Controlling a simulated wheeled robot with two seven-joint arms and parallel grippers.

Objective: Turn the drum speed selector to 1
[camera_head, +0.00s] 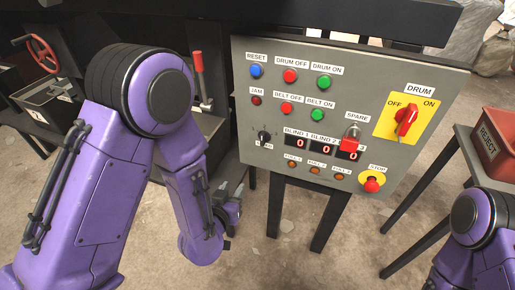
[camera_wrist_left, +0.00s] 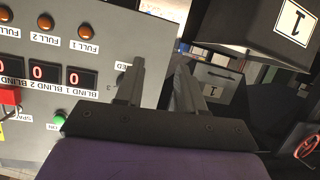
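The grey control panel (camera_head: 340,70) faces me. A small black knob (camera_head: 264,138) at its lower left edge looks like the speed selector. Its scale marks are too small to read, so I cannot tell its setting. In the left wrist view a label ending in "ED" (camera_wrist_left: 122,66) shows beside a finger; the knob is not clearly seen there. My left gripper (camera_head: 232,204) is below and left of the knob, apart from the panel. In the left wrist view its two fingers (camera_wrist_left: 158,85) are spread with nothing between them. My right gripper is out of view.
A reject bin (camera_head: 490,145) stands at right. A red lever (camera_head: 198,65) rises left of the panel.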

